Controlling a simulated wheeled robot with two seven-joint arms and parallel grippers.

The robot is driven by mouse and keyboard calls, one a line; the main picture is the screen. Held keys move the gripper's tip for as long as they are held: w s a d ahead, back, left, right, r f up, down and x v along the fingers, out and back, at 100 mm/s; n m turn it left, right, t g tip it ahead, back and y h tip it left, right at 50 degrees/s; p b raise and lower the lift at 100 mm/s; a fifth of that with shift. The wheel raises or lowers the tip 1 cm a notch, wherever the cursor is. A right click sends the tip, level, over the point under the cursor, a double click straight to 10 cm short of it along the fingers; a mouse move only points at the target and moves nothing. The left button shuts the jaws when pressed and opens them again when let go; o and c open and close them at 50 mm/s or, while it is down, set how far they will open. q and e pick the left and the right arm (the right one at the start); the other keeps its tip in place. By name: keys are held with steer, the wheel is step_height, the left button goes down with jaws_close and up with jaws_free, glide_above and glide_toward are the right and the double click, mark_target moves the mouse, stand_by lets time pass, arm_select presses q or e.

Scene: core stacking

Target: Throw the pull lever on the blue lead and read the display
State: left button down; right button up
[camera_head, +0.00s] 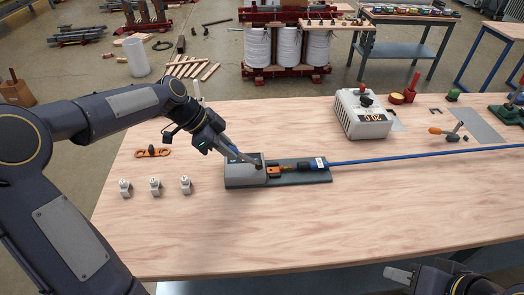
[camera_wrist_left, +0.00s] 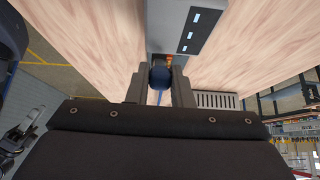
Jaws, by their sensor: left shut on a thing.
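A grey lever unit (camera_head: 240,178) sits on a dark base plate (camera_head: 300,178) near the middle of the table. A blue lead (camera_head: 430,154) runs from the plate's right end across the table. My left gripper (camera_head: 216,143) is at the upper left of the unit, beside a grey bar slanting down to it. In the left wrist view, its fingers (camera_wrist_left: 160,88) are shut on a dark blue round knob (camera_wrist_left: 161,77). The white display box (camera_head: 362,112) stands behind, showing small red digits I cannot read surely. My right gripper (camera_head: 400,275) is partly in view at the lower right edge.
Several small white-grey parts (camera_head: 155,187) stand left of the unit. An orange piece (camera_head: 152,152) lies behind them. A screwdriver-like orange tool (camera_head: 440,131) and a grey sheet (camera_head: 478,125) lie at the right. The table's front middle is clear.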

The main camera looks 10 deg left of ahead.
arm_select(q)
steer(key=shift+a+f, duration=0.1)
steer(key=shift+f, duration=0.05)
steer(key=shift+s+a+f+b, duration=0.15)
steer(key=shift+a+f+b, duration=0.2)
steer(key=shift+f+b, duration=0.2)
steer(key=shift+s+a+f+b, duration=0.1)
steer(key=shift+a+f+b, duration=0.25)
steer(key=shift+f+b, duration=0.2)
steer(key=c, duration=1.2)
jaws_free()
steer(key=shift+r, duration=0.1)
steer(key=v, duration=0.7)
steer(key=shift+a+r, duration=0.2)
steer(key=shift+r, duration=0.1)
